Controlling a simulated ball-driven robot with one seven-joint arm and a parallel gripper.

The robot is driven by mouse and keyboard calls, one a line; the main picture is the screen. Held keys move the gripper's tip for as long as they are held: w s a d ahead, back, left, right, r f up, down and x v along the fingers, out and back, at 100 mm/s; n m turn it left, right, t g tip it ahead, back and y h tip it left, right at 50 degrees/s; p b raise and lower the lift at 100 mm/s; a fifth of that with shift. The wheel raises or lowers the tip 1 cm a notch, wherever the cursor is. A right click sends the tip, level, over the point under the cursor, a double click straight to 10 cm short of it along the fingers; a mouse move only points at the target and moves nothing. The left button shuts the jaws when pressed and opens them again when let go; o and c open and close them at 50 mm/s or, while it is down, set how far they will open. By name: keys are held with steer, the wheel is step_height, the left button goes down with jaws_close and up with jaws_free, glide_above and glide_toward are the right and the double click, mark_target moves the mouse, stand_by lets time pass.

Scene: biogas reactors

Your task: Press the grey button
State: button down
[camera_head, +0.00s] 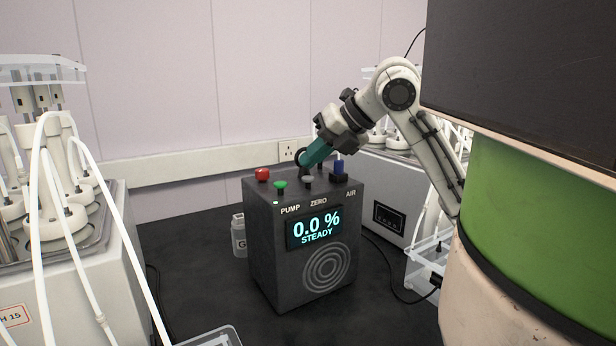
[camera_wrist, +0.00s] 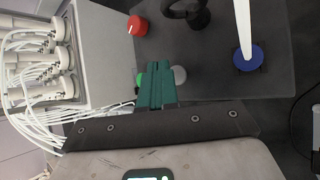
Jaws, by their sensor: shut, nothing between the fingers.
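The grey button (camera_head: 308,183) is on the top front edge of a dark box (camera_head: 262,240), above the label ZERO. In the wrist view the grey button (camera_wrist: 180,75) shows just right of my shut teal fingers, partly hidden by them. My gripper (camera_head: 304,162) slants down from the upper right over the box top, with nothing held. Its fingertips also show in the wrist view (camera_wrist: 157,65), between the green button (camera_wrist: 140,79) and the grey one. I cannot tell whether they touch the button. The display (camera_head: 316,229) reads 0.0 % STEADY.
A red knob (camera_head: 262,174), a green button (camera_head: 281,186) and a blue fitting (camera_head: 340,167) with a pale tube share the box top. A black ring (camera_wrist: 178,8) stands behind the buttons. Reactors with white tubes flank the box. A small bottle (camera_head: 239,236) stands left.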

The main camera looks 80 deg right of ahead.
mark_target(313, 177)
steer(key=shift+r+p, duration=1.7)
steer(key=shift+r, duration=0.75)
